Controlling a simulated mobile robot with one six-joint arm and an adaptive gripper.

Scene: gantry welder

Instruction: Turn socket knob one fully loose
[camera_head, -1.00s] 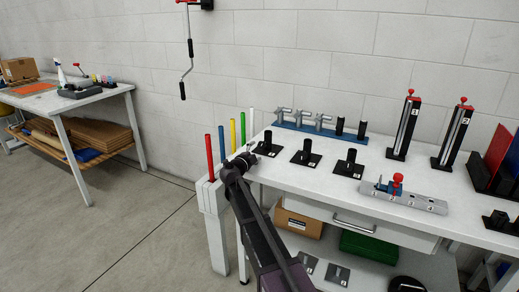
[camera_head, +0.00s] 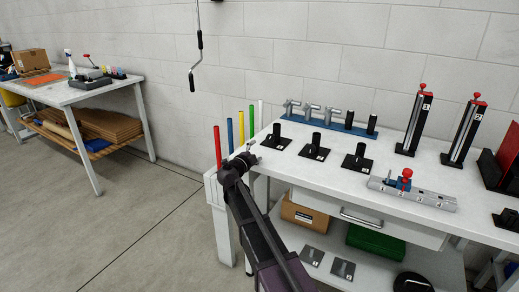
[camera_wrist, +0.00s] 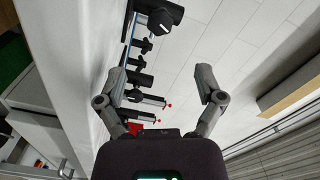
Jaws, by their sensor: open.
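Several black upright posts on flat, labelled black plates stand along the bench, the nearest to my gripper being the left post (camera_head: 277,132), then a middle post (camera_head: 316,142) and a right post (camera_head: 358,155). I cannot tell which part is socket knob one; the labels are too small to read. My gripper (camera_head: 248,150) is left of the left post, near the bench's left end, and apart from it. In the wrist view my gripper (camera_wrist: 161,75) has its fingers spread with nothing between them. Beyond them a black post with a pale end face (camera_wrist: 160,23) shows near the top.
Red, blue, yellow and green rods (camera_head: 217,147) stand upright close beside my gripper. A blue rack (camera_head: 330,124) with silver T-handles is behind the posts. A grey rail (camera_head: 430,198) with a red knob (camera_head: 406,175) and tall red-topped columns (camera_head: 414,122) stand to the right.

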